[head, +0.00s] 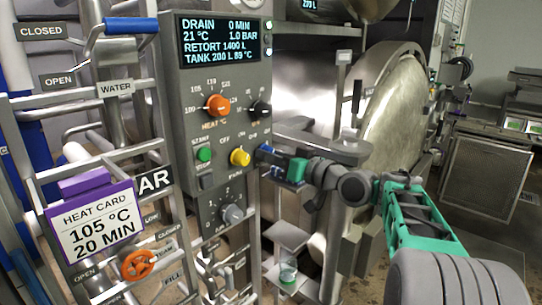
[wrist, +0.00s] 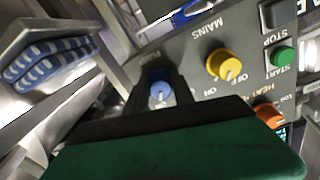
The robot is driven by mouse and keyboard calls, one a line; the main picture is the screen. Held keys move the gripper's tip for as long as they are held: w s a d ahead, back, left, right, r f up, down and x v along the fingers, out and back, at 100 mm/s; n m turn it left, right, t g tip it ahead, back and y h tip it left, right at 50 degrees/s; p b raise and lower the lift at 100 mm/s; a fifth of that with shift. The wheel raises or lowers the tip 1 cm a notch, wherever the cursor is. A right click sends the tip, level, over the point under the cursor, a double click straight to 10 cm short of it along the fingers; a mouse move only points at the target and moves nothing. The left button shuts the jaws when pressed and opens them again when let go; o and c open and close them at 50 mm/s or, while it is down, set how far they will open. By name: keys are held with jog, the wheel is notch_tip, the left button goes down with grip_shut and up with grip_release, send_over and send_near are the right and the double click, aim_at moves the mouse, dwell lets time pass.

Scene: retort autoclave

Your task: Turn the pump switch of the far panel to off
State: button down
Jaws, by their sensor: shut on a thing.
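The grey control panel (head: 209,186) stands left of centre in the head view. In the head view my gripper (head: 267,153) reaches the panel's right edge from the right, hiding most of the switch. The yellow knob (wrist: 224,64), labelled MAINS with OFF and ON, is close by.
The panel also has a green start button (head: 204,154), an orange heat knob (head: 217,104), a black knob (head: 260,108) and a grey knob (head: 232,214). The round retort door (head: 391,105) stands behind my arm. Pipes and a heat card (head: 95,222) are at left.

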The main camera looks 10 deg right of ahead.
jog(key=shift+f+b, duration=0.15)
jog(key=shift+b, duration=0.25)
jog(key=b, duration=0.1)
jog(key=n+b, duration=0.1)
jog(key=b, duration=0.1)
jog(key=shift+f+n, duration=0.25)
jog(key=shift+n, duration=0.05)
jog(key=n+b, duration=0.3)
jog(key=b, duration=0.3)
jog(key=shift+d+n, duration=0.1)
jog(key=shift+n, duration=0.2)
jog(key=n+b, duration=0.3)
jog(key=b, duration=0.1)
jog(key=shift+w+r+b, duration=0.1)
jog(key=shift+b, duration=0.25)
jog(key=shift+d+r+n+b, duration=0.1)
jog(key=shift+r+n+b, duration=0.1)
jog(key=shift+n+b, duration=0.65)
jog(key=shift+r+n+b, duration=0.15)
jog(key=shift+n+b, duration=0.35)
jog(key=shift+n, duration=0.55)
jog(key=c, duration=1.1)
grip_release()
jog(key=shift+o, duration=0.2)
